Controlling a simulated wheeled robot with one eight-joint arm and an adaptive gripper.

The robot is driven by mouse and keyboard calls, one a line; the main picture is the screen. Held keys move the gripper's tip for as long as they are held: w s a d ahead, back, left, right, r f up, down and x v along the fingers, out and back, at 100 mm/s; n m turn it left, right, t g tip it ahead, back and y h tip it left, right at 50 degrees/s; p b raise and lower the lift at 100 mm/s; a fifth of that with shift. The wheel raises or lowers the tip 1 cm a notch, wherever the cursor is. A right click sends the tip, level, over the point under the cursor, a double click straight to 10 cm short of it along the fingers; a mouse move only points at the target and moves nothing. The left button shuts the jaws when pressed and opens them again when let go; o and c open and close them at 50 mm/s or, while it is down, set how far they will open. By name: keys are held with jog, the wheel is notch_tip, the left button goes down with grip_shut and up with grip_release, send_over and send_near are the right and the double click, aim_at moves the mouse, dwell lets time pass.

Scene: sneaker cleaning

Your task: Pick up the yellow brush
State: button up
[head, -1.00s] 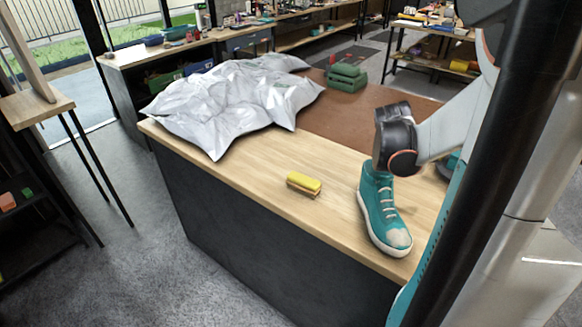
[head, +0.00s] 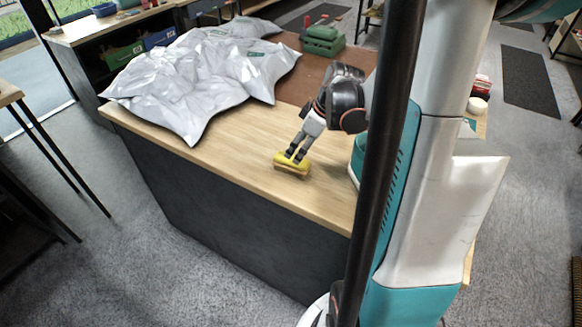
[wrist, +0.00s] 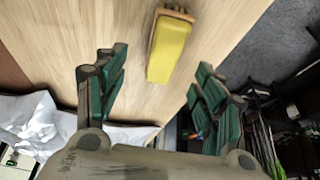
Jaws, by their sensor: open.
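The yellow brush (head: 290,166) lies on the wooden tabletop near its front edge, with a tan layer under its yellow body. My gripper (head: 296,154) is directly over it in the head view, pointing down, with its fingertips at or in front of the brush top. In the wrist view my gripper (wrist: 163,85) is open and empty, with its green-padded fingers wide apart. The brush (wrist: 169,48) shows there at the upper middle, between the lines of the two fingers. I cannot tell whether the fingers touch it.
A crumpled silver bag (head: 195,80) covers the left part of the table (head: 240,140). A green object (head: 323,39) stands on the brown mat (head: 345,62) behind. Tabletop left of the brush is clear.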

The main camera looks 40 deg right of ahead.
aim_at(292, 159)
jog(key=shift+a+b+x, duration=0.15)
jog(key=shift+b+x, duration=0.5)
jog(key=shift+x, duration=1.1)
jog(key=shift+a+b+x, duration=0.1)
jog(key=shift+b+x, duration=0.55)
jog(key=shift+x, duration=1.15)
jog(key=shift+r, duration=0.1)
jog(key=shift+f, duration=0.2)
jog(key=c, duration=1.2)
